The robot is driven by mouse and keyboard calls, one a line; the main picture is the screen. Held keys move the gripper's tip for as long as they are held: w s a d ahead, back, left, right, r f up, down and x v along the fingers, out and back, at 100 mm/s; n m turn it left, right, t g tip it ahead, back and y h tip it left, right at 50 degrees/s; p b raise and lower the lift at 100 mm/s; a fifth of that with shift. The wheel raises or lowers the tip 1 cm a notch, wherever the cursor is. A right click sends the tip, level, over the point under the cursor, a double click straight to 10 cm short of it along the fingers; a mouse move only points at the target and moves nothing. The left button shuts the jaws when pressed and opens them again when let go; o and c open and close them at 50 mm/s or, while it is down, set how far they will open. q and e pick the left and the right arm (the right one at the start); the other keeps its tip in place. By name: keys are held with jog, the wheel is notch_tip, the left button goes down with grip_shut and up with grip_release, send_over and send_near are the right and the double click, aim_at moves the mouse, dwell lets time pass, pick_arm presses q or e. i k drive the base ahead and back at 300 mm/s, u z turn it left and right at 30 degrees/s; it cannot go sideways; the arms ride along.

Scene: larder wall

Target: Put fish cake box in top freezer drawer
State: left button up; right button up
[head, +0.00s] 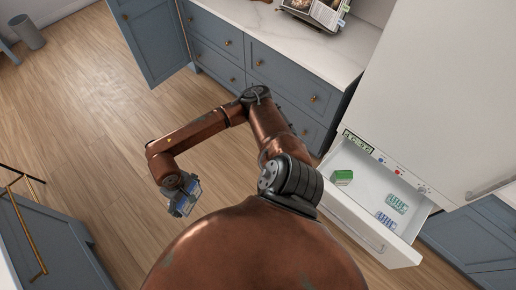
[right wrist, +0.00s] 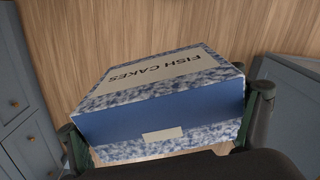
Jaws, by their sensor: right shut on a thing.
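The fish cake box (right wrist: 165,110) is blue and white with FISH CAKES printed on a pale label. It fills the middle of the right wrist view. My right gripper (right wrist: 168,122) is shut on it, with one finger at each side. In the head view, my right gripper (head: 181,196) holds the box (head: 194,189) over the wooden floor at centre left. The white freezer drawer (head: 350,215) is pulled out at the right, well apart from the box. My left gripper is not in view.
In the drawer lie a green box (head: 342,177) and two pale patterned packs (head: 397,204) (head: 386,221), with bare room between them. The white freezer front (head: 440,90) rises behind. Blue cabinets (head: 285,85) with a marble counter stand at the back; a cabinet door (head: 150,35) hangs open.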

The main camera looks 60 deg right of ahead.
aim_at(361, 199)
jog(key=z, duration=3.2)
jog(key=i, duration=1)
